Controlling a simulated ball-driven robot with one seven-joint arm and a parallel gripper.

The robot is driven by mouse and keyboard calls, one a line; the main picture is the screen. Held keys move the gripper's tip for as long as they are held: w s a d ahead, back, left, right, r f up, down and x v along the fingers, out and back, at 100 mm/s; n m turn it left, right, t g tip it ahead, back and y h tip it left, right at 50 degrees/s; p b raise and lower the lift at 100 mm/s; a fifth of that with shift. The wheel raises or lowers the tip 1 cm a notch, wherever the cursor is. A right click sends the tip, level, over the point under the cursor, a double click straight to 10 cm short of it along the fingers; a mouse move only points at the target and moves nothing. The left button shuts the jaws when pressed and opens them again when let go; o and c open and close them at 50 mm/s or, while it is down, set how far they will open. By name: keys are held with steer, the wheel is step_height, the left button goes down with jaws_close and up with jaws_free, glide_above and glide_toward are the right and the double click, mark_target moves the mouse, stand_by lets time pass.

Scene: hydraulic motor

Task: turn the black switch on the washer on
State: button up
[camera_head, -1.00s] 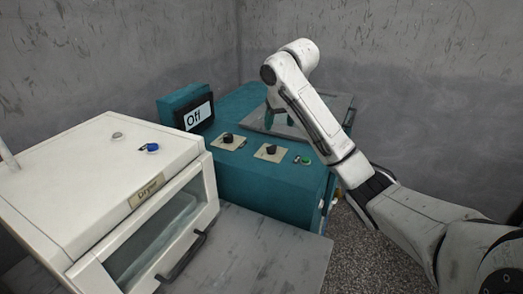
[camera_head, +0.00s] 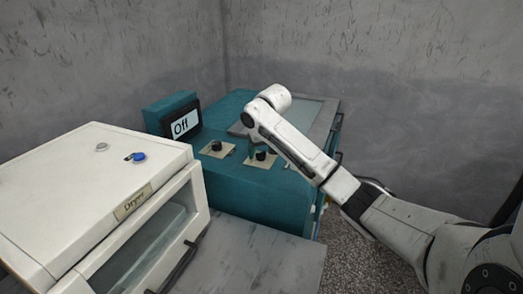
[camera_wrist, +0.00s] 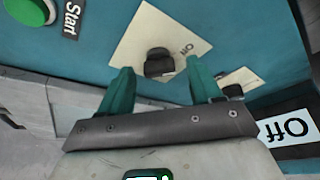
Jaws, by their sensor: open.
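The teal washer (camera_head: 235,188) stands beyond the white dryer, and its screen (camera_head: 185,124) reads "Off". Two black switches on cream plates sit on its top: a left switch (camera_head: 216,146) and a right switch (camera_head: 261,154). In the wrist view, one black switch (camera_wrist: 159,62) on a plate marked "Off" lies ahead of and between the teal fingers of my open gripper (camera_wrist: 158,78). I cannot tell whether the fingers touch it. The other switch (camera_wrist: 233,91) is right of the right finger. In the head view, my arm hides the fingers.
The white dryer (camera_head: 85,190) with a blue button (camera_head: 138,157) and a glass door stands on a grey table (camera_head: 265,262) at front left. A green button (camera_wrist: 30,10) labelled "Start" is at the wrist view's upper left. Grey walls close in behind.

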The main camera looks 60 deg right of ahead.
steer(key=c, duration=1)
steer(key=shift+c, duration=0.2)
